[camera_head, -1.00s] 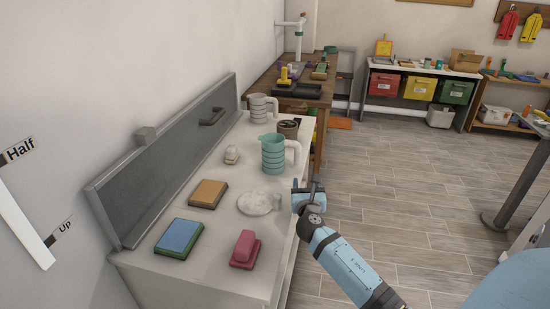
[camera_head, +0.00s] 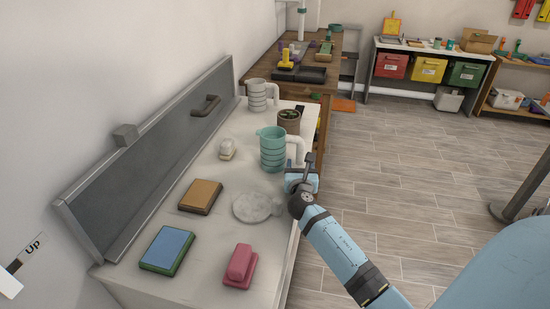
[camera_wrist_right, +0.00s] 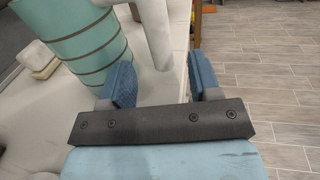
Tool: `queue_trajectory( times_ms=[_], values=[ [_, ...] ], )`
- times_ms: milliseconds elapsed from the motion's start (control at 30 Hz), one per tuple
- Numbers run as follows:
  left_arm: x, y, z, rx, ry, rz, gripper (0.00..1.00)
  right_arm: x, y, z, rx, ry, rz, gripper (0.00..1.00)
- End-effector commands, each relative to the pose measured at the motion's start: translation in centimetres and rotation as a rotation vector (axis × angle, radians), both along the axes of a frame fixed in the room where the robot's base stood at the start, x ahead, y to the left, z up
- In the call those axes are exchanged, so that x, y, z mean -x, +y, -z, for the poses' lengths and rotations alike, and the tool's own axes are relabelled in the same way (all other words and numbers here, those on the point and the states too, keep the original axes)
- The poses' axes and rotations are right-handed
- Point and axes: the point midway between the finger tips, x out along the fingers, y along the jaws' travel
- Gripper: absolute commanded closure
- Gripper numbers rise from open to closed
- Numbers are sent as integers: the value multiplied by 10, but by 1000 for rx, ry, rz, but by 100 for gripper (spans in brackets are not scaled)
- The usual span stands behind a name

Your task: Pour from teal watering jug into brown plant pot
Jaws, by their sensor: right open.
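The teal watering jug (camera_head: 272,150) stands upright on the white counter, its white handle (camera_head: 298,149) facing right. It also shows large in the right wrist view (camera_wrist_right: 85,45). My right gripper (camera_head: 301,170) is at the counter's right edge, close to the jug's handle. In the right wrist view the fingers (camera_wrist_right: 157,82) are open, and the white handle (camera_wrist_right: 155,35) lies ahead, between their lines; contact is not visible. My left gripper is not in view.
A grey-white ringed jug (camera_head: 256,95) stands behind the teal jug. A white plate-like item (camera_head: 252,206), a brown sponge (camera_head: 201,196), a blue-green sponge (camera_head: 168,249), a pink brush (camera_head: 239,267) and a small whitish item (camera_head: 227,149) lie nearer. A grey panel (camera_head: 150,165) lines the left. Open floor lies right.

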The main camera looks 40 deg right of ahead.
Motion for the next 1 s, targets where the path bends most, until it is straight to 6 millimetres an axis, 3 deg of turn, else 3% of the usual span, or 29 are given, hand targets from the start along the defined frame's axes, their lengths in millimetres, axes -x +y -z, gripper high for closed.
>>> queue_trajectory(
  times_ms=[300, 600, 633, 867, 1000],
  values=[
    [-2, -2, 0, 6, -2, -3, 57, -34, -29, -6, 1, 0, 2, 43],
    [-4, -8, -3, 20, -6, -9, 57, -38, -33, -6, 0, 1, 0, 43],
    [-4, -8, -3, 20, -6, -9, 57, -38, -33, -6, 0, 1, 1, 45],
    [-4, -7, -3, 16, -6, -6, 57, -38, -33, -6, 0, 1, 1, 98],
    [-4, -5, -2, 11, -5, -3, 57, -38, -33, -6, -1, -1, 0, 100]
  ],
)
